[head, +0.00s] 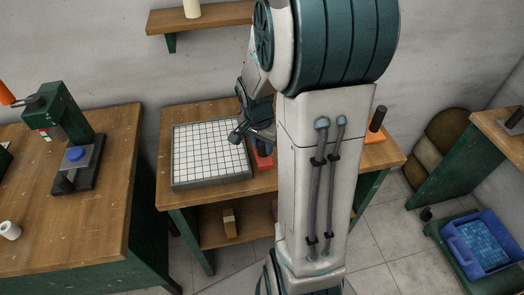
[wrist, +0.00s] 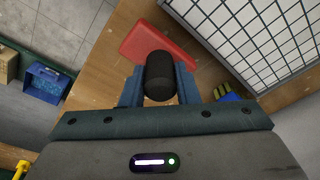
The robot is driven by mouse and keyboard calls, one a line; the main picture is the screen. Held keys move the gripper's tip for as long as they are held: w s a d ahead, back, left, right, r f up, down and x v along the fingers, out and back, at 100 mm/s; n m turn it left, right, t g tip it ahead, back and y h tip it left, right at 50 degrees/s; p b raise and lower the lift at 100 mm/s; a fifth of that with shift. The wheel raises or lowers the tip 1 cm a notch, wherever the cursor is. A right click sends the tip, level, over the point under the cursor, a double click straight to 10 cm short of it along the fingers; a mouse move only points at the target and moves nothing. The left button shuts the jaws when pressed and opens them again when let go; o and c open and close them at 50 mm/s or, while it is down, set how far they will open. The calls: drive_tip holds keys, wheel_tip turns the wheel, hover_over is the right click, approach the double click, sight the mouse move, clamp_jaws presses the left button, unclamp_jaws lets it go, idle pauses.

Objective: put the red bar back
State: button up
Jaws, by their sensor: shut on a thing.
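The red bar (head: 263,161) is on or just above the middle workbench, right of the white-gridded tray; its contact with the bench top is unclear. The wrist view shows it as a flat red block (wrist: 150,42) with an upright black cylindrical handle (wrist: 160,76). My gripper (wrist: 160,88) is shut on that handle, one finger on each side. In the head view my gripper (head: 261,143) is over the bar, and my arm hides the bench to its right.
The gridded tray (head: 180,184) lies close left of the bar. An orange block with a black handle (head: 376,121) stands at the bench's right end. A green press (head: 65,120) is on the left bench. A blue crate (head: 453,237) stands low at right.

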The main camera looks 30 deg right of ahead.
sight(263, 153)
drive_tip(key=shift+f, duration=1.95)
drive_tip(key=shift+f, duration=0.1)
drive_tip(key=shift+f, duration=0.15)
drive_tip(key=o, duration=0.9)
drive_tip(key=shift+o, duration=0.2)
drive_tip(key=shift+r, duration=0.2)
drive_tip(key=shift+r+p, duration=0.2)
drive_tip(key=shift+p, duration=0.1)
wheel_tip(263, 153, up, 12)
drive_tip(key=a+f, duration=0.1)
drive_tip(key=a, duration=0.1)
drive_tip(key=s+a+r+n+t+y, duration=0.1)
drive_tip(key=s+a+r+n, duration=0.3)
drive_tip(key=s+a+n, duration=0.6)
drive_tip(key=s+n+t, duration=0.1)
drive_tip(key=s+n, duration=0.1)
drive_tip(key=shift+s+r+y, duration=0.3)
drive_tip(key=shift+s+r, duration=0.05)
drive_tip(key=shift+r, duration=0.05)
